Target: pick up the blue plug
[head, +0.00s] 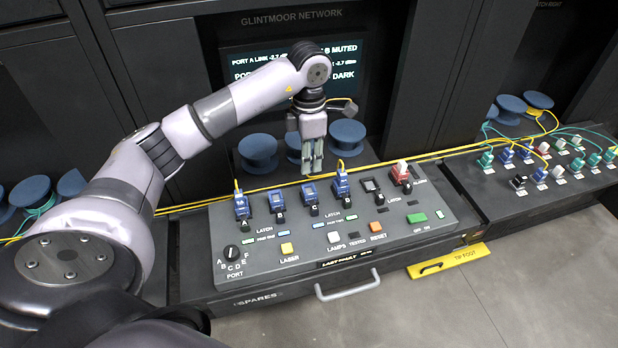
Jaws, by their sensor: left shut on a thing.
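My left gripper (312,170) points down above the back of the sloped grey panel (290,270). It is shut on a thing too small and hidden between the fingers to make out. Blue plugs stand in a row on the panel below it: one at A (241,207) and one at the right of the row (341,185), both with yellow cables. Between them are blue pieces at the second place (277,200) and the third place (309,193). The fingertips are apart from these. My right gripper is not in view.
Blue spools (258,151) stand behind the panel, close around the gripper. A red plug (401,172) is at the panel's right. A side panel (520,205) holds several coloured plugs and cables. Yellow cables run along the panel's back. A handle (348,289) sticks out in front.

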